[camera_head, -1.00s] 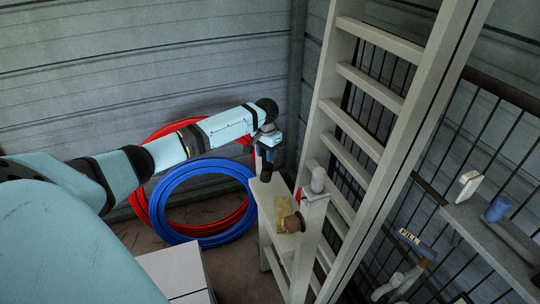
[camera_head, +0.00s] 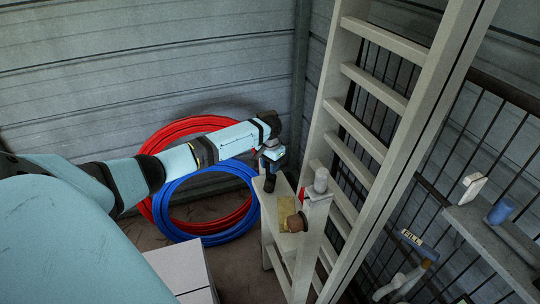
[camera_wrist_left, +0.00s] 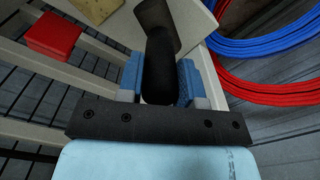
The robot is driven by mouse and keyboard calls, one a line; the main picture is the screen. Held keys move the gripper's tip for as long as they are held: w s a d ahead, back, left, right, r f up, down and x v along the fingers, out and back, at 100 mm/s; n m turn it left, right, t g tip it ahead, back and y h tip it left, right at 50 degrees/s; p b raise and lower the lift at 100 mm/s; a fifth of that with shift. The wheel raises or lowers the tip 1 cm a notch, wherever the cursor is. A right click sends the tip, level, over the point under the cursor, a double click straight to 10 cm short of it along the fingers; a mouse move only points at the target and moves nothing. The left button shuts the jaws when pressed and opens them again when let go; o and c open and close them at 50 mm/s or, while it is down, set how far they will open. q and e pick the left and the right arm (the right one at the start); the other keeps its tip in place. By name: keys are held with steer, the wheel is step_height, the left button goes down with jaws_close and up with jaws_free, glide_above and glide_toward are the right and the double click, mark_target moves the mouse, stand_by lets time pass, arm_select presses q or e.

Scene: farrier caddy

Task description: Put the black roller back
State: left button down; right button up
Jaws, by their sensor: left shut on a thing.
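My left gripper (camera_head: 272,160) is shut on the black roller (camera_wrist_left: 158,68), with one blue finger pad on each side of it in the left wrist view. The roller is a dark cylinder, and its lower end (camera_head: 271,184) shows below the fingers in the head view. It is at the far end of the pale caddy's top (camera_head: 270,208). I cannot tell whether it touches the surface. My right gripper is not in view.
A yellowish piece (camera_head: 287,212), a brown round-ended tool (camera_head: 296,222) and a grey-white cylinder (camera_head: 321,180) are on the caddy. A pale ladder (camera_head: 352,128) stands close on the right. Red (camera_head: 160,140) and blue hose coils (camera_head: 168,206) lie behind.

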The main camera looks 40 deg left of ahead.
arm_select(q)
steer(key=shift+f, duration=0.1)
stand_by(0.3)
steer(key=shift+f, duration=0.5)
steer(key=c, duration=0.7)
jaws_free()
step_height(320, 180, up, 14)
steer(key=b, duration=0.1)
steer(key=shift+b, duration=0.35)
steer(key=shift+f, duration=0.1)
